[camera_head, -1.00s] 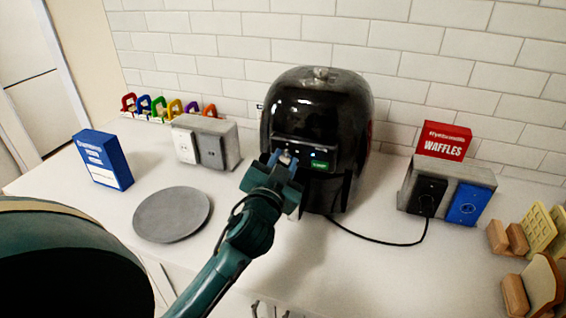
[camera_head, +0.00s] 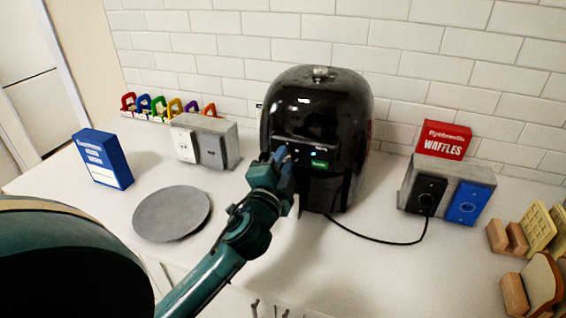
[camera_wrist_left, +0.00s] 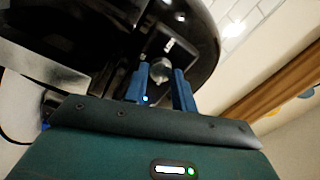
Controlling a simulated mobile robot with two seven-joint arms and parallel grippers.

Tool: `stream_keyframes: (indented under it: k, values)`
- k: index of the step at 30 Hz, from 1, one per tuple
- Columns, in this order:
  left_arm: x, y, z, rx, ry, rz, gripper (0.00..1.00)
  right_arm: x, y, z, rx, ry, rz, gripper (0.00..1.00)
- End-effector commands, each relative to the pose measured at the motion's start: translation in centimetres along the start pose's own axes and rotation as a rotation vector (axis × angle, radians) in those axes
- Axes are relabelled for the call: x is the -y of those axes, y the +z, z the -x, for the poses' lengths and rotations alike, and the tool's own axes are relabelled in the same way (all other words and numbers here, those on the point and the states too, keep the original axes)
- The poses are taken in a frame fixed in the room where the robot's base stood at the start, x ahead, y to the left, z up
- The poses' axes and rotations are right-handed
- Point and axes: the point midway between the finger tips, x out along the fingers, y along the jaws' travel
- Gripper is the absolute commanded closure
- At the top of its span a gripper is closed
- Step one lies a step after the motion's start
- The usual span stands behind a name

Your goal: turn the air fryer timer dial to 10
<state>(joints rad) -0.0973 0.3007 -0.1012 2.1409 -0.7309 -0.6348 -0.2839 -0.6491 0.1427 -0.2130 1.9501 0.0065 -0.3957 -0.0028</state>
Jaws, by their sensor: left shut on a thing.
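The black air fryer (camera_head: 318,100) stands against the tiled wall in the head view. Its front panel (camera_head: 321,150) has a green label at the right. My left gripper (camera_head: 281,156) is at the left part of this panel and hides what is there. In the left wrist view, a round silver dial (camera_wrist_left: 160,70) sits on the dark panel. The blue fingers of my left gripper (camera_wrist_left: 161,87) are on either side of it, shut on it. The dial's markings are too small to read. My right gripper is not in view.
A grey plate (camera_head: 172,214) and a blue box (camera_head: 103,159) are at the left. A grey outlet block (camera_head: 222,140) stands behind them. A second block (camera_head: 478,178), with a red waffle box (camera_head: 444,141) behind it, is at the right. The fryer's black cord (camera_head: 375,238) runs there.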

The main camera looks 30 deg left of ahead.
Motion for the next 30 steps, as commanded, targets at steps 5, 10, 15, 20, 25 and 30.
stream_keyframes:
  k: [5, 10, 15, 20, 25, 30]
  values:
    - [-0.08, 0.03, 0.02, -0.002, 0.001, -0.036, 0.97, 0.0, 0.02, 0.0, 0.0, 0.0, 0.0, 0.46]
    - [-0.09, 0.03, 0.02, -0.003, 0.001, -0.046, 0.97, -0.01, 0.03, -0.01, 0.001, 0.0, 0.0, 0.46]
    - [-0.09, 0.03, 0.02, -0.002, 0.001, -0.046, 0.97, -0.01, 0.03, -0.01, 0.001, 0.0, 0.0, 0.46]
    - [-0.09, 0.03, 0.02, -0.002, 0.001, -0.045, 0.71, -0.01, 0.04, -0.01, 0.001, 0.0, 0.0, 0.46]
    - [-0.07, 0.02, 0.01, -0.003, 0.001, -0.044, 0.57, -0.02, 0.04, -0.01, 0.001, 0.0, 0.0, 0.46]
    - [-0.05, 0.01, 0.01, -0.003, 0.0, -0.044, 0.52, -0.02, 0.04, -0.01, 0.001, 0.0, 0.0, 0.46]
